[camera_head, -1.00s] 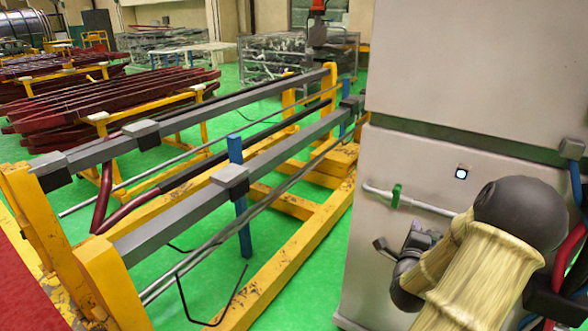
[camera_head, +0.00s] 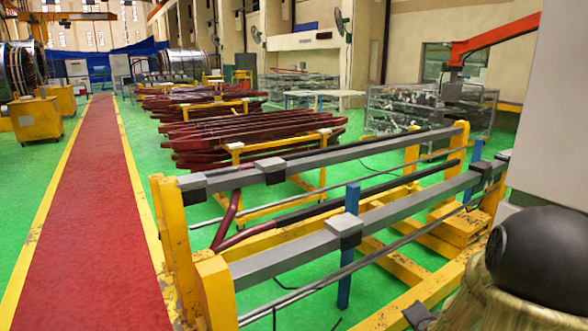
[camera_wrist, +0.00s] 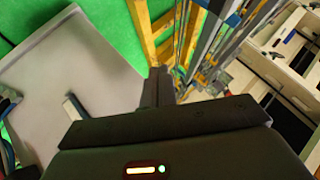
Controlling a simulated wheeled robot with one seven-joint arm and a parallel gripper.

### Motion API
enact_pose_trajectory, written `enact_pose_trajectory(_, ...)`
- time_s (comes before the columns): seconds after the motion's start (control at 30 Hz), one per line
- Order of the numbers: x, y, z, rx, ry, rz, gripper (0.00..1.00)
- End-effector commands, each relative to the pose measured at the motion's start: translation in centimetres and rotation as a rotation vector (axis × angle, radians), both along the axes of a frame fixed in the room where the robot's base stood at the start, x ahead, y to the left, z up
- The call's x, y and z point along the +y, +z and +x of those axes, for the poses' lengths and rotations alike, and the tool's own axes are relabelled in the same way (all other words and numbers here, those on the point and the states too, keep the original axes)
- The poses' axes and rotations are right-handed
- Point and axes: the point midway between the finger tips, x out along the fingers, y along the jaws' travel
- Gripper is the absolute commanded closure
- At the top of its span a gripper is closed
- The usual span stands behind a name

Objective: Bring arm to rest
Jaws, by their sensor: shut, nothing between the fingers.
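My gripper (camera_wrist: 158,76) shows in the wrist view as dark fingers at the middle of the picture, closed together and empty. The fingers point towards the yellow frame and green floor beyond. In the head view my arm (camera_head: 535,265) is folded at the lower right corner, with a dark round joint and a tan sleeve. The fingers cannot be made out there.
A yellow frame (camera_head: 215,290) with long grey bars stands close ahead. A grey cabinet (camera_head: 553,120) is at the right edge; a pale panel fills the wrist view's left (camera_wrist: 70,60). Dark red bars lie on racks behind. A red aisle (camera_head: 95,220) at left is clear.

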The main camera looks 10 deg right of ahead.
Motion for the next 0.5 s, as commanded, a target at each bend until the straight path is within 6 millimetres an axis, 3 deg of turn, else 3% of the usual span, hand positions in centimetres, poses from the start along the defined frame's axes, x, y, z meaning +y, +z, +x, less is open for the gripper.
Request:
enact_pose_trajectory(0.1, 4.6, 0.3, 0.0, 0.138, 0.164, -0.056, 1.00)
enact_pose_trajectory(0.27, 10.0, 0.6, -1.2, 0.313, 0.385, -0.130, 1.00)
enact_pose_trajectory(0.5, 17.3, 1.6, -5.0, 0.543, 0.734, -0.231, 1.00)
